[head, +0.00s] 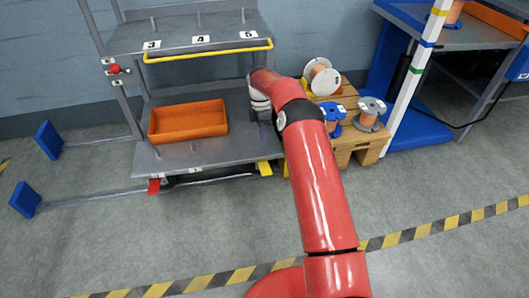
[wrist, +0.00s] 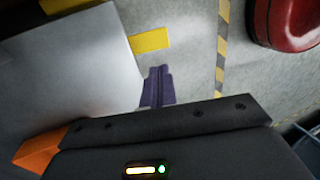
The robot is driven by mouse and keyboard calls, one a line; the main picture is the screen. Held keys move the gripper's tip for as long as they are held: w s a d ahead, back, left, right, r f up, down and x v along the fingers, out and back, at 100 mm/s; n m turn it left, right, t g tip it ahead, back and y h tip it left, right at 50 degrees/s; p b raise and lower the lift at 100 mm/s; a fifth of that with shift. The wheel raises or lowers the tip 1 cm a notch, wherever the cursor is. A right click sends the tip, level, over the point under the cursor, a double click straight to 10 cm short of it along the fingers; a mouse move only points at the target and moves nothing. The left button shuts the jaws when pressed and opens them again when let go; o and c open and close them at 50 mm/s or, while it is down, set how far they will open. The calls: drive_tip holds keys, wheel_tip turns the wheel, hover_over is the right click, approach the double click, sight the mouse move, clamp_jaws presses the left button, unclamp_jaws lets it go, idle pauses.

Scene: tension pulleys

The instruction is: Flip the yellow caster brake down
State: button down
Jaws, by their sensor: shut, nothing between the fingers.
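The yellow caster brake (head: 265,168) is a small flat tab sticking out under the front right of the cart's lower shelf (head: 215,157). In the wrist view a yellow tab (wrist: 150,40) juts out past the grey shelf edge (wrist: 90,65), and it looks like the same brake. My gripper (head: 264,134) is over the right end of the lower shelf, above the brake in the head picture. In the wrist view its dark purple fingers (wrist: 158,72) are together and empty, apart from the yellow tab in the picture.
A red tab (head: 154,185) is at the cart's front left. An orange bin (head: 188,121) sits on the lower shelf, below a yellow handle bar (head: 208,54). A wooden pallet (head: 355,143) with several spools stands at right. The floor in front is clear.

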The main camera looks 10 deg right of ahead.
sight(266, 172)
drive_tip(key=b+x, duration=0.1)
drive_tip(key=x, duration=1.2)
drive_tip(key=shift+f, duration=0.15)
drive_tip(key=shift+s+f, duration=0.1)
drive_tip(key=shift+s+f+t+b, duration=0.4)
drive_tip(key=shift+f+t+b, duration=0.2)
drive_tip(key=shift+t+b, duration=0.1)
drive_tip(key=shift+s+f+t+b, duration=0.3)
drive_tip(key=shift+f+t+b, duration=0.1)
drive_tip(key=shift+f+t, duration=0.25)
drive_tip(key=shift+s+f+b, duration=0.15)
drive_tip(key=shift+f+b, duration=0.35)
drive_tip(key=shift+f, duration=0.3)
drive_tip(key=shift+s+f+b, duration=0.15)
drive_tip(key=shift+f+b, duration=0.35)
drive_tip(key=shift+f, duration=0.3)
drive_tip(key=shift+s+f, duration=0.1)
drive_tip(key=shift+f, duration=0.1)
